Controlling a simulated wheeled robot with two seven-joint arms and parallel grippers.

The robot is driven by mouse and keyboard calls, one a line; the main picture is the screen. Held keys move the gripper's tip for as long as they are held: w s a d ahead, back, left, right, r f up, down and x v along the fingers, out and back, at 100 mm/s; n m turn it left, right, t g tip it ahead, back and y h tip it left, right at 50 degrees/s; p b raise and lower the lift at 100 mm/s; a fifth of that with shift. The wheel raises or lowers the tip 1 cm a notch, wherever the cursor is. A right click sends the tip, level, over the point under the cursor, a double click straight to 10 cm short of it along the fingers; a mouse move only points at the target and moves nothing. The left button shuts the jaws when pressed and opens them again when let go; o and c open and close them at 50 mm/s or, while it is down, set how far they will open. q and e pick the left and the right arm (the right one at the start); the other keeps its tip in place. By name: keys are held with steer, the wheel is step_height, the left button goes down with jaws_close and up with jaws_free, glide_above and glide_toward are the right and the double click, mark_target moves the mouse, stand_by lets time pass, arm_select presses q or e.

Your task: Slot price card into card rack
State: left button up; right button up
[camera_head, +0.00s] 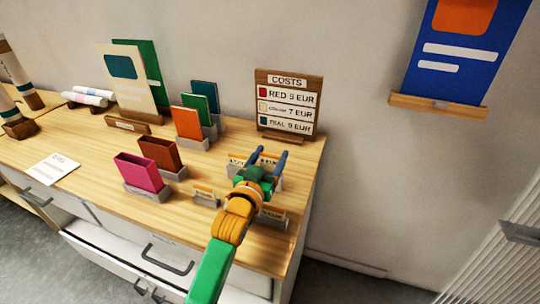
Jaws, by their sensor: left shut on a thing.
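My left gripper (268,157) is over the right part of the wooden table, its two blue fingers pointing toward the wall. It is shut on a small price card (268,155), of which only a thin yellowish part shows between the fingers. Just left of the fingers a small pale card (238,158) stands in a grey card rack (233,171), partly hidden by the gripper. Two more small grey racks with cards stand nearer the front, one left of my wrist (205,196) and one right of it (273,217). My right gripper is out of view.
A wooden COSTS board (288,102) stands behind the gripper. Magenta (140,172), brown (160,152), orange (188,123) and teal (205,94) booklets stand in grey holders to the left. A white sheet (53,168) lies at the left. The table's right edge is close.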

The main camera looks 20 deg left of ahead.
arm_select(q)
steer(key=shift+f, duration=0.1)
stand_by(0.5)
steer(key=shift+f, duration=0.4)
steer(key=o, duration=1.3)
steer(key=shift+s, duration=0.1)
steer(key=shift+o, duration=0.2)
